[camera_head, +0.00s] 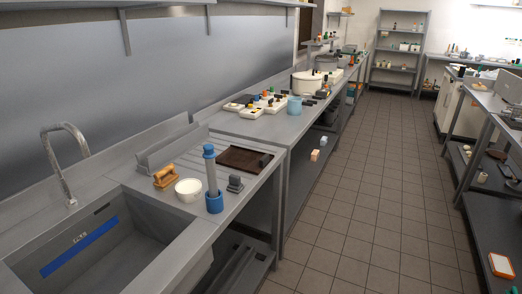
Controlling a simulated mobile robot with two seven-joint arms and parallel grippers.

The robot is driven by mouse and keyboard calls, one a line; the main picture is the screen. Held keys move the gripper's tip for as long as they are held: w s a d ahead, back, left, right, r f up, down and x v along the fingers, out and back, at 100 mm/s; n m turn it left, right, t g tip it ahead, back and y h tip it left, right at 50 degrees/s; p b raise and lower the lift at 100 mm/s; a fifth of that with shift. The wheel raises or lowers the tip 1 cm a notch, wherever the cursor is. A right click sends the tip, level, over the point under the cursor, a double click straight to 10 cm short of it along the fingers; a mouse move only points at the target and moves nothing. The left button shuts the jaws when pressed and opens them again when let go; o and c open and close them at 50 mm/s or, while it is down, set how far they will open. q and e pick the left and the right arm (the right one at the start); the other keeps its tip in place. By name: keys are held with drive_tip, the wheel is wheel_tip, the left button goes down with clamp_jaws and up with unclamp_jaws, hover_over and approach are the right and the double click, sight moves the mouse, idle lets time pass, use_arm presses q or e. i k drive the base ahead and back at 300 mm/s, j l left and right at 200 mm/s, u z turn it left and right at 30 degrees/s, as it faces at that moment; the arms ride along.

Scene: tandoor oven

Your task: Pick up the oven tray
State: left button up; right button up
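A flat, dark brown rectangular tray (238,159), which may be the oven tray, lies on the metal counter to the right of the sink. A small dark item sits at its right end. Neither of my grippers shows in the head view, so their state is hidden.
The sink (125,255) is at the lower left. Tiled floor (350,205) runs clear between the counters.

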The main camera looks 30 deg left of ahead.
sight(252, 161)
drive_tip(key=i, duration=2.8)
drive_tip(key=i+u, duration=0.3)
drive_tip(key=u, duration=0.2)
drive_tip(key=i+l+u, duration=0.2)
drive_tip(key=u, duration=0.25)
drive_tip(key=i+u, duration=0.15)
drive_tip(key=u, duration=1.4)
